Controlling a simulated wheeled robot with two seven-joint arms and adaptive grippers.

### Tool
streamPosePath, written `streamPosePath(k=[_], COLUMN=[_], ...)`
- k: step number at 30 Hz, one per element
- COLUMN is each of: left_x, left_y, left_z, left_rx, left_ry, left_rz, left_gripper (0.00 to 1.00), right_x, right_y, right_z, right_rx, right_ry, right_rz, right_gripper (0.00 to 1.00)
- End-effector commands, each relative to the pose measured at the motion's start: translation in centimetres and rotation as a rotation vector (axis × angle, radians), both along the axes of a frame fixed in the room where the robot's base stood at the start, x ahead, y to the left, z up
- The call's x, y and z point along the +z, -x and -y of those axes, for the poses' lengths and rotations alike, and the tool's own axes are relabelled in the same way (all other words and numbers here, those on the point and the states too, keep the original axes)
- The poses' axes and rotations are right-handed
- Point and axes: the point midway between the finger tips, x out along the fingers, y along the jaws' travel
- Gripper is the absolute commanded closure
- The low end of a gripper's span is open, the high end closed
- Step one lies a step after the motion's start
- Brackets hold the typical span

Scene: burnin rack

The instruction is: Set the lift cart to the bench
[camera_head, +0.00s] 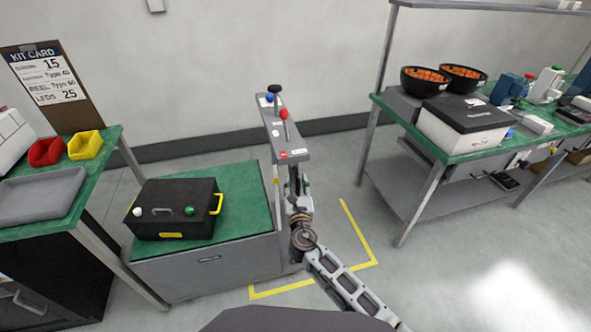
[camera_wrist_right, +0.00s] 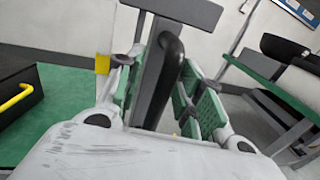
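The lift cart has a green top (camera_head: 243,190) and a grey post with a lever panel (camera_head: 290,155). A black case (camera_head: 165,222) with yellow handles lies on its top. The cart stands just right of the left green-topped bench (camera_head: 105,158). My right gripper (camera_head: 298,192) is at the right side of the post, partly hidden by its own wrist. In the right wrist view, its green-padded fingers (camera_wrist_right: 160,95) are apart on either side of a black upright handle (camera_wrist_right: 168,70), with a gap visible at the left finger. My left gripper is out of view.
Yellow tape (camera_head: 358,235) marks the floor around the right of the cart. A second bench (camera_head: 440,150) at the right carries black bowls (camera_head: 425,82) and a white box with a dark lid (camera_head: 462,125). Open floor lies between cart and that bench.

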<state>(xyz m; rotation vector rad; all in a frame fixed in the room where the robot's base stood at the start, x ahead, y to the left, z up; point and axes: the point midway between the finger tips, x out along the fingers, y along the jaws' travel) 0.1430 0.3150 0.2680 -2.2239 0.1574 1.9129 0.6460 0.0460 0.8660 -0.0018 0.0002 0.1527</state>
Motion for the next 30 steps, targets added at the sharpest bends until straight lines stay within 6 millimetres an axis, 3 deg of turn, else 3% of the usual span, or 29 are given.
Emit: streamPosePath(k=[18, 30], left_x=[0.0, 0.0], left_y=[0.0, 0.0], left_z=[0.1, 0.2], left_rx=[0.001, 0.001], left_ry=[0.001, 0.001], left_rz=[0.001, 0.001], left_gripper=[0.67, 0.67], right_x=[7.5, 8.7], right_y=[0.1, 0.1], right_z=[-0.2, -0.3], right_rx=[0.003, 0.004], right_ry=[0.0, 0.0], right_rz=[0.003, 0.0], right_gripper=[0.63, 0.63])
